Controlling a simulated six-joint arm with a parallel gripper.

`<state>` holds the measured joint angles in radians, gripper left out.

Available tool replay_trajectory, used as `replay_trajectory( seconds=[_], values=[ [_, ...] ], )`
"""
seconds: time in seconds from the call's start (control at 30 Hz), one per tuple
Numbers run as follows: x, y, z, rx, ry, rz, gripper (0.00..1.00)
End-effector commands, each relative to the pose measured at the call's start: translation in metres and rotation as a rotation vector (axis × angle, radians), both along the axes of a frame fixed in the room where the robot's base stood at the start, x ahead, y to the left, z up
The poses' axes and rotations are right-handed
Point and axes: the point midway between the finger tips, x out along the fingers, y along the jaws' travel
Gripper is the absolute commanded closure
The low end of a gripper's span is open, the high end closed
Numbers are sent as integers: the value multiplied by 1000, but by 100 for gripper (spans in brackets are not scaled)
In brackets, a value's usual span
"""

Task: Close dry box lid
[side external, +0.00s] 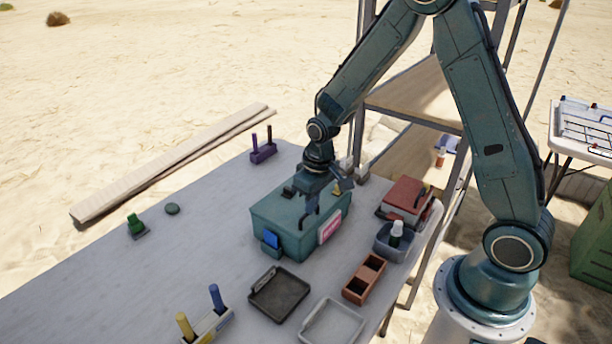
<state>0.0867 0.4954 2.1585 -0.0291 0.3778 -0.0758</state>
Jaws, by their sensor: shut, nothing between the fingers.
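A teal box (272,222) with a pink-and-white label (330,227) on its side stands on the grey table; I take it to be the dry box. The label is too small to read. Its top looks like a flat teal surface, level with the rim, but my arm hides part of it, so I cannot tell whether the lid is fully down. My gripper (308,222) points down over the top of this box, near its right front part. Its fingers are shut and empty. I cannot tell whether they touch the lid.
A blue item (271,240) is at the box's front corner. In front lie a dark tray (279,293) and a light tray (331,326). To the right are a brown two-cell holder (364,278), a blue-grey bin (394,243) and a red case (406,194).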

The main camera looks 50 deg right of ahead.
Motion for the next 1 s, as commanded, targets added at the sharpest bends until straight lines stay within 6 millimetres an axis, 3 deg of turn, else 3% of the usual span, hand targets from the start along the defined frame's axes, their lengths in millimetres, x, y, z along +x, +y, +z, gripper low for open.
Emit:
replay_trajectory(
  seconds=[0.17, 0.37, 1.0],
  values=[
    [-5, 0, 2, 0, 14, -1, 100],
    [-6, -1, 20, 0, 4, -1, 100],
    [-21, -2, 106, 0, -5, -1, 100]
  ],
)
